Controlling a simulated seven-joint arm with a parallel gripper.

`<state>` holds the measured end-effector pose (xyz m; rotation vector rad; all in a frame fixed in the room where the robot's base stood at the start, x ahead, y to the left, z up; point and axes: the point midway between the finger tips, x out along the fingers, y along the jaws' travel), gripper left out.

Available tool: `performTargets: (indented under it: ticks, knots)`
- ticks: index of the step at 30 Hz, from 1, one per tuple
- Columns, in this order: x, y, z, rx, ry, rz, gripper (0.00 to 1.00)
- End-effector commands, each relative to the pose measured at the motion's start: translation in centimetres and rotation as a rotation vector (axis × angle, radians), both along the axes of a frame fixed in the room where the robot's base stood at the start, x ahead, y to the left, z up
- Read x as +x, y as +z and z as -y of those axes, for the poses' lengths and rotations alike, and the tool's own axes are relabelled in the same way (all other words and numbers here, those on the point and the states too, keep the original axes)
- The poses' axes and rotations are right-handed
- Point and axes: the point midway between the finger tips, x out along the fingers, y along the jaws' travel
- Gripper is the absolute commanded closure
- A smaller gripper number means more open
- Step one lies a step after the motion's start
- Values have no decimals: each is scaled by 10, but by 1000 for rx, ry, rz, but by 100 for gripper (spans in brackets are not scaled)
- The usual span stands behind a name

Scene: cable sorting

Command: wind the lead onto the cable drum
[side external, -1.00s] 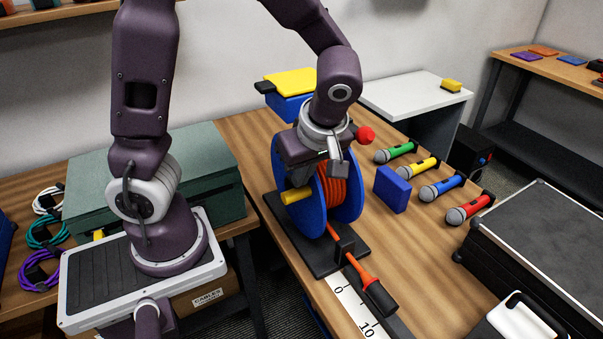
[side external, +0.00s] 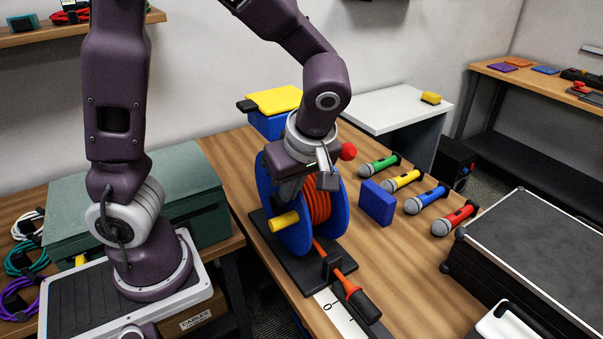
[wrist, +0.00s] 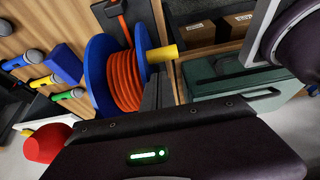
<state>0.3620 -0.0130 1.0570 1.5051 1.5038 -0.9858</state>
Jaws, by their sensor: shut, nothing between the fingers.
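The cable drum has blue flanges (side external: 335,216) and stands on a black base (side external: 318,284). Several turns of orange lead (side external: 317,205) are wound on it. In the wrist view the fingertips (wrist: 158,80) are beside the handle; contact is unclear.
A blue block (side external: 377,204) and several microphones (side external: 428,199) lie right of the drum. A black case (side external: 520,255) stands at the right. A blue box with a yellow lid (side external: 273,102) is behind the drum. A red rounded thing (side external: 348,152) shows beside my wrist.

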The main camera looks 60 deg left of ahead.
Motion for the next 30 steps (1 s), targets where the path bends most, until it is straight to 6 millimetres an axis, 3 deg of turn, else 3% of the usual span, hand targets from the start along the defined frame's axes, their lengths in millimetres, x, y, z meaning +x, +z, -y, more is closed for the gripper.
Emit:
performTargets:
  ticks: [9, 13, 17, 20, 24, 27, 30]
  knots:
    - [1, 63, 46, -3, -3, 3, 100]
    - [0, 78, 57, -1, -2, 1, 100]
    - [-1, 77, 56, -10, -89, -44, 74]
    - [-3, 60, 44, -42, -378, -170, 55]
    - [-9, 33, 27, -94, -903, -354, 55]
    - [-14, 19, 19, -115, -1206, -444, 55]
    - [-17, 11, 15, -122, -1398, -492, 55]
